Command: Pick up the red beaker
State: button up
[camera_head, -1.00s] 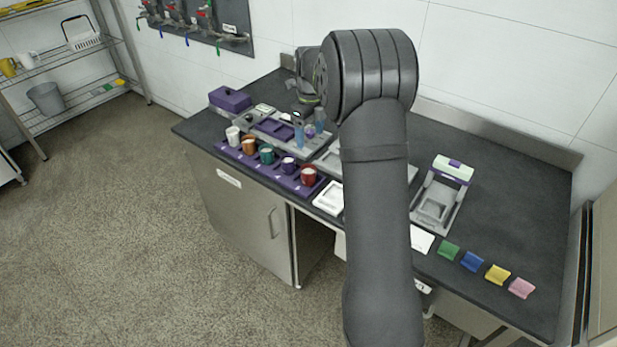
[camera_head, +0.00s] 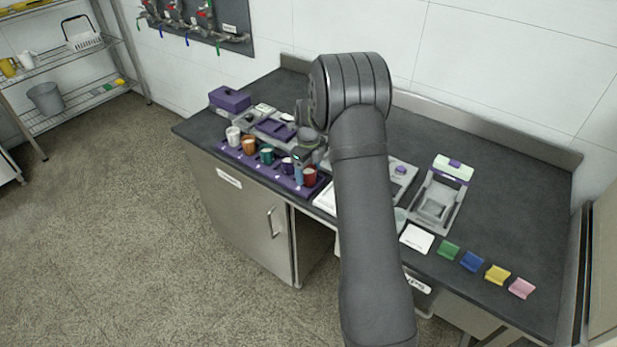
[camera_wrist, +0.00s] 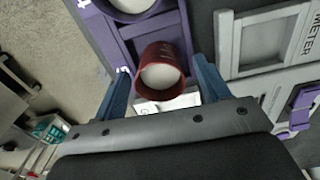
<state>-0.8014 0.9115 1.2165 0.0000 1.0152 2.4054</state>
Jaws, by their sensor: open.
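The red beaker (camera_head: 309,176) stands at the right end of a purple rack (camera_head: 268,177), beside a purple beaker (camera_head: 288,164). In the wrist view the red beaker (camera_wrist: 160,72) shows pale contents and lies between the two blue fingers of my gripper (camera_wrist: 162,85). The fingers are open, with a gap on both sides of it. In the head view my gripper (camera_head: 301,170) is low over the right end of the rack, and its fingers partly cover the purple and red beakers.
White (camera_head: 233,136), orange (camera_head: 249,145) and teal (camera_head: 267,154) beakers stand left in the same rack. Grey machine parts lie behind it. A grey stand (camera_head: 440,195) and several coloured blocks are at the right. The counter's back right is clear.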

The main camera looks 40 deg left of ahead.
jog(key=shift+f, duration=0.25)
jog(key=shift+c, duration=0.2)
jog(key=c, duration=1)
jog(key=shift+c, duration=0.2)
jog(key=shift+r, duration=0.2)
